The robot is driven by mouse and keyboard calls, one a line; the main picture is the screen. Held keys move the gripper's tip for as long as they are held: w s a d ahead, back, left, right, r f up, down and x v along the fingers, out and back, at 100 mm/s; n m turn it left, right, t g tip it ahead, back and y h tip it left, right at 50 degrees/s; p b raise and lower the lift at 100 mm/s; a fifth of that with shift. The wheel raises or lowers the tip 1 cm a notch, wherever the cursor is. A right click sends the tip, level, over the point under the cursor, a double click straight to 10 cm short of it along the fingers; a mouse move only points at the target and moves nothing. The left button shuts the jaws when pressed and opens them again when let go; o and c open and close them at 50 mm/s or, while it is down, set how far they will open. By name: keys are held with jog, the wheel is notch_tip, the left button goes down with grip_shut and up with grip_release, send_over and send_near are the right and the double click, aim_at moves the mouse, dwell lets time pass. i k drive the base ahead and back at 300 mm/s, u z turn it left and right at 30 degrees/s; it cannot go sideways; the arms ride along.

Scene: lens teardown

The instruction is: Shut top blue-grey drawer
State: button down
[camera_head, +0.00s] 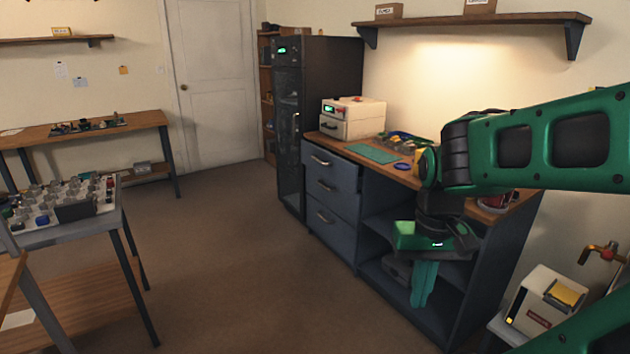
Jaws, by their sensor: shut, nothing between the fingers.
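The top blue-grey drawer (335,171) is the uppermost of three in the cabinet under the wooden worktop, with a pale bar handle on its front. Its front seems to stand slightly out from the drawers below, but I cannot tell clearly how far. My gripper (422,298) points down with its green fingers together and empty. It is to the right of and lower in the picture than the drawer, in front of the cabinet's open shelves, apart from the drawer.
The middle drawer (333,195) and bottom drawer (331,226) look closed. A dark tall cabinet (318,90) stands left of the drawers. The worktop holds a white instrument (352,118) and a green mat (372,153). The brown floor (225,240) before the drawers is clear.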

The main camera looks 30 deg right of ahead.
aim_at(346, 173)
jog(key=i, duration=0.85)
jog(key=z, duration=0.3)
jog(key=i, duration=1.5)
jog(key=z, duration=0.25)
